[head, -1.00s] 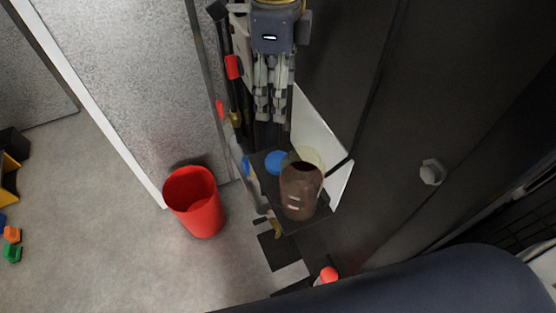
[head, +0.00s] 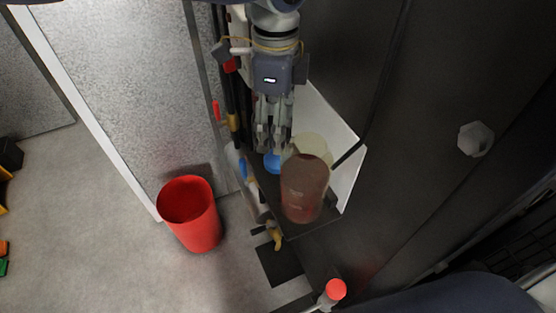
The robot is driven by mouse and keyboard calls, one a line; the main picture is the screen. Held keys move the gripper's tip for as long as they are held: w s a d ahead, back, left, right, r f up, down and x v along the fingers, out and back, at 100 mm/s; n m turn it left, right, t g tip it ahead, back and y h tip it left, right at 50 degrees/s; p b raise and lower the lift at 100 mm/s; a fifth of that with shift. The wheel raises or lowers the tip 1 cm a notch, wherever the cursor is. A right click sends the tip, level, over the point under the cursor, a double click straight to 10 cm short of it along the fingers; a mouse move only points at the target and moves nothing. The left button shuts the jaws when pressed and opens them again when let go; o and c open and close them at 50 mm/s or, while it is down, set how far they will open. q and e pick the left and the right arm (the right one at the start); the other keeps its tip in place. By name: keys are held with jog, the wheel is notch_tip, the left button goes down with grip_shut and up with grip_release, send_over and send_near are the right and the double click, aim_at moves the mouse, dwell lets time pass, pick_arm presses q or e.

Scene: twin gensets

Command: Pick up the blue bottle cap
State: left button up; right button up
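The blue bottle cap (head: 272,163) lies on a small dark shelf (head: 272,190), partly hidden by the fingertips above it and the brown jar beside it. My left gripper (head: 271,148) comes in from the top of the head view, fingers pointing down the picture. Its two fingers show a narrow gap with nothing seen between them, and its tips are at the cap's upper edge in the picture. I cannot tell whether they touch it. My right gripper is not in view.
A brown translucent jar (head: 304,188) stands close to the cap's right, with a pale yellowish round thing (head: 312,145) behind it. A white panel (head: 345,170) edges the shelf. A red bin (head: 190,215) stands on the floor at left. Dark cabinet walls (head: 400,150) fill the right.

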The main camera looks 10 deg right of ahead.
aim_at(276, 157)
pick_arm(q)
notch_tip(276, 157, down, 3)
jog(key=shift+f+p, duration=0.1)
jog(key=shift+p, duration=0.25)
jog(key=shift+f+p, duration=0.45)
jog(key=shift+p, duration=0.05)
notch_tip(276, 157, down, 4)
jog(key=shift+w+f+p, duration=0.1)
jog(key=shift+p, duration=1.05)
jog(key=shift+f, duration=0.15)
jog(key=c, duration=0.8)
